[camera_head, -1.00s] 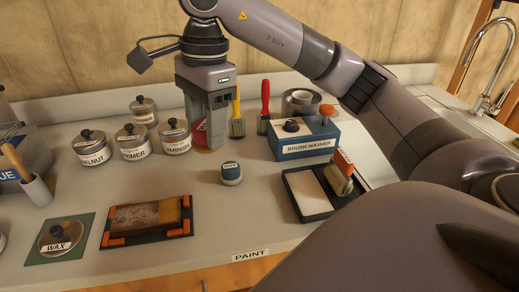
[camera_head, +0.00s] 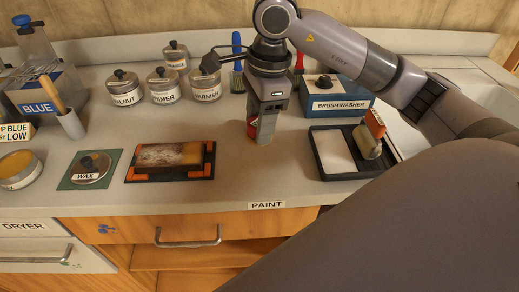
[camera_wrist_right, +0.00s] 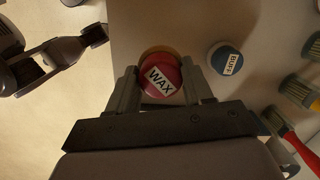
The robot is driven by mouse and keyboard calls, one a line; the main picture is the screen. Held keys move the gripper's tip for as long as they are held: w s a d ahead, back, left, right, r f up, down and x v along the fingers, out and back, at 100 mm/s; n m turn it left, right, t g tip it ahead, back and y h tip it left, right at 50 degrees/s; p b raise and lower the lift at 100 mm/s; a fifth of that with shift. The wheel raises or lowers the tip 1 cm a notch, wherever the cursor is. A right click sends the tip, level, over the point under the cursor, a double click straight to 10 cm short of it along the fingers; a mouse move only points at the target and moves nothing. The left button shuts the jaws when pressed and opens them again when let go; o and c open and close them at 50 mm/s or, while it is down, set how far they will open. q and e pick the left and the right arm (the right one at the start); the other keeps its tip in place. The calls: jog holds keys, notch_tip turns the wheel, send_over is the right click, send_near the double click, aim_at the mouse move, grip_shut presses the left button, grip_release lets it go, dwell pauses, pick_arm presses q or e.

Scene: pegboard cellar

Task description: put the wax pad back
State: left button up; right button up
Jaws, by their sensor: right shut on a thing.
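My right gripper (camera_head: 264,132) is shut on the wax pad (camera_head: 252,124), a round red pad. In the right wrist view the pad (camera_wrist_right: 160,78) sits between the fingers (camera_wrist_right: 160,92) with its white WAX label facing the camera. A tan-yellow rim shows beyond it. In the head view the gripper points down over the counter, between the board and the black tray; its height is hard to tell. An open tin (camera_head: 18,168) with yellow contents is at far left. A round WAX-labelled lid or pot (camera_head: 90,168) sits on a green mat (camera_head: 69,182).
A blue BUFF pad (camera_wrist_right: 224,60) stands beside the gripper. A worn block (camera_head: 168,155) lies on a board with orange corners. A black tray (camera_head: 318,152) with a roller is right. Jars (camera_head: 163,86), brushes and a BRUSH WASHER box (camera_head: 340,104) stand behind.

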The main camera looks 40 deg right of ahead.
notch_tip(320, 180, down, 7)
jog(key=shift+f, duration=0.3)
jog(key=shift+f, duration=0.1)
jog(key=o, duration=1.1)
jog(key=shift+r, duration=0.45)
jog(key=r, duration=0.7)
jog(key=d+r, duration=0.1)
jog(key=r, duration=0.3)
jog(key=shift+s+d+r, duration=0.1)
jog(key=shift+s+r, duration=0.05)
jog(key=shift+s, duration=0.2)
